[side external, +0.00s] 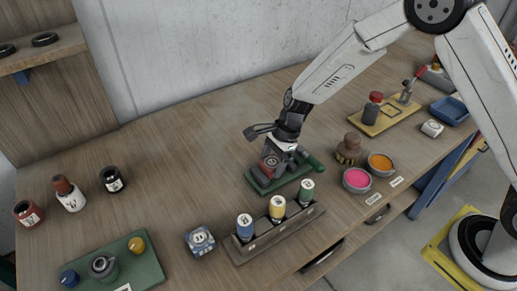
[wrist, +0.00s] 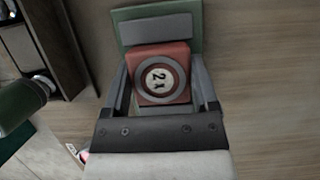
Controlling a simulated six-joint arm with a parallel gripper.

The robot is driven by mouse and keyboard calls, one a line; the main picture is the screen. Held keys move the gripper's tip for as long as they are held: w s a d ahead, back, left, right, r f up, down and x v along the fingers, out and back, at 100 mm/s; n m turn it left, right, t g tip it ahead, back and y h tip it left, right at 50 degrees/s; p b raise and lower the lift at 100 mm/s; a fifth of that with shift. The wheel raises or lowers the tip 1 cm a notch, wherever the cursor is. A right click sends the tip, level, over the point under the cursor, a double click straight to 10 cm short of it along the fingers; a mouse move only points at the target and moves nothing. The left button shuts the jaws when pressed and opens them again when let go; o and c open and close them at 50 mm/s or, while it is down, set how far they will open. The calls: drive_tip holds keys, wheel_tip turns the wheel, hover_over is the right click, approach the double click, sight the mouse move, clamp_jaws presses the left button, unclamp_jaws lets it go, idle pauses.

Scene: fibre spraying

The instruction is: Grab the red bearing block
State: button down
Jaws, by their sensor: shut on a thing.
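The red bearing block (wrist: 176,57) shows in the wrist view with a grey ring and a pale centre marked with dark characters. My gripper (wrist: 162,84) has one finger on each side of it and is shut on it. In the side external view the red block (side external: 268,160) is partly hidden by my gripper (side external: 272,168). It is at a green base plate (side external: 257,186) on the wooden table. A grey piece (wrist: 158,29) lies at the block's far side in the wrist view. I cannot tell whether the block touches the plate.
A wooden rack (side external: 242,254) with blue, yellow and green-labelled bottles stands just in front. A brown knobbed object (side external: 348,149) and pink (side external: 357,179) and orange (side external: 380,163) bowls stand further right.

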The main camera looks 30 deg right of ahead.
drive_tip(key=s+d+r, duration=0.3)
drive_tip(key=s+r, duration=0.8)
drive_tip(key=s, duration=0.2)
drive_tip(key=shift+s+d+r, duration=0.2)
drive_tip(key=shift+s+r, duration=0.1)
drive_tip(key=shift+r, duration=0.1)
drive_tip(key=shift+w+a, duration=0.1)
idle(0.4)
